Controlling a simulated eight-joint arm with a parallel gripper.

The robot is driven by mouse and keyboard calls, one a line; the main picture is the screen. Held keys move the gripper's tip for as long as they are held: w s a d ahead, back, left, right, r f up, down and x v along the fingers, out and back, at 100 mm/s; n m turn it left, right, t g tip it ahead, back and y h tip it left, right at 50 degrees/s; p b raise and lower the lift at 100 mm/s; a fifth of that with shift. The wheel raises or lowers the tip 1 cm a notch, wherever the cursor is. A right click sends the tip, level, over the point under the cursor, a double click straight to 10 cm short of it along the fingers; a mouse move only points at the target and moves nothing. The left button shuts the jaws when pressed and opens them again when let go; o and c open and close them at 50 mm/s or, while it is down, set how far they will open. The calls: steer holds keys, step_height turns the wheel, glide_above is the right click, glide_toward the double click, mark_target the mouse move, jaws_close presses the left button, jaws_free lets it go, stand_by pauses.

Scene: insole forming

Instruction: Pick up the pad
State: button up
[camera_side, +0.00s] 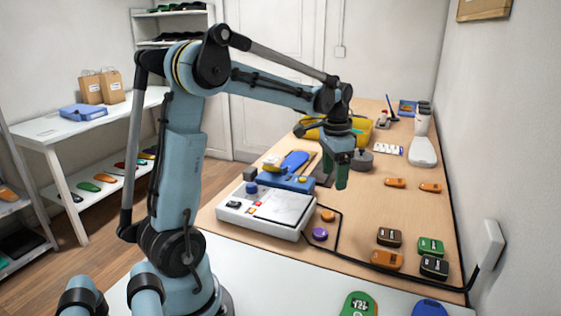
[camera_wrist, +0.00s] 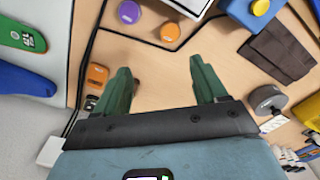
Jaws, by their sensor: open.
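My gripper (camera_side: 342,182) hangs over the wooden table in the side view, fingers pointing down. In the wrist view my gripper (camera_wrist: 162,75) has its two green fingers well apart, with only bare wood between them. I cannot tell which thing is the pad. Small thick pieces lie at the table's near right: dark brown (camera_side: 389,237), green (camera_side: 430,246), orange (camera_side: 386,260) and black (camera_side: 434,267). Two more orange pieces, one on the left (camera_side: 395,183) and one on the right (camera_side: 430,187), lie farther back. An orange piece (camera_wrist: 97,75) shows left of the fingers in the wrist view.
A white control box (camera_side: 266,212) stands left of my gripper, beside a purple disc (camera_side: 320,234) and an orange disc (camera_side: 328,215). A grey round weight (camera_side: 361,160) stands behind the gripper. A black cable (camera_side: 337,240) crosses the table.

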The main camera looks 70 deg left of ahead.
mark_target(328, 214)
steer(key=shift+g, duration=0.3)
steer(key=f, duration=0.4)
steer(key=a+f, duration=0.1)
steer(key=f, duration=0.4)
steer(key=a+f, duration=0.1)
steer(key=f, duration=0.3)
steer(key=shift+w+a+f, duration=0.15)
steer(key=shift+w, duration=0.2)
steer(key=c, duration=1.1)
